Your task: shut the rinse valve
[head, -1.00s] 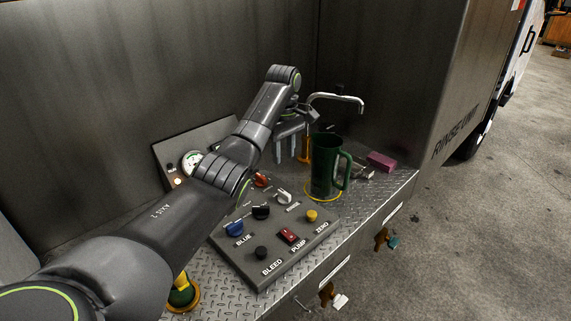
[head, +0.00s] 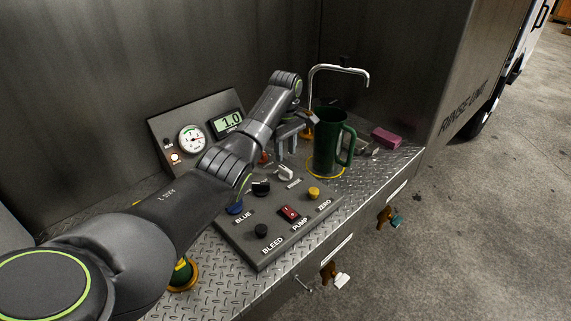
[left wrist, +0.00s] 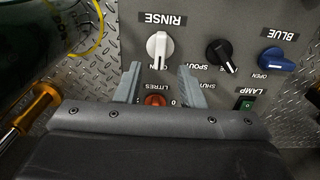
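The rinse valve is a white lever knob (head: 285,173) on the sloping grey control panel (head: 235,245). In the left wrist view the knob (left wrist: 159,48) sits by the upside-down RINSE label, its lever pointing down the picture over a partly covered word that looks like OPEN. My left gripper (head: 284,152) is just behind the knob in the head view. In the left wrist view its two fingers (left wrist: 160,80) are spread, with nothing between the tips and the knob just beyond them. My right gripper is out of view.
A black spout knob (head: 261,187) and a blue knob (head: 235,208) are close by. A red pump switch (head: 289,212) and yellow knob (head: 314,193) lie nearer. A green jug (head: 328,150) stands right of my gripper, beside the spout pipe (head: 338,68). The display (head: 228,123) reads 1.0.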

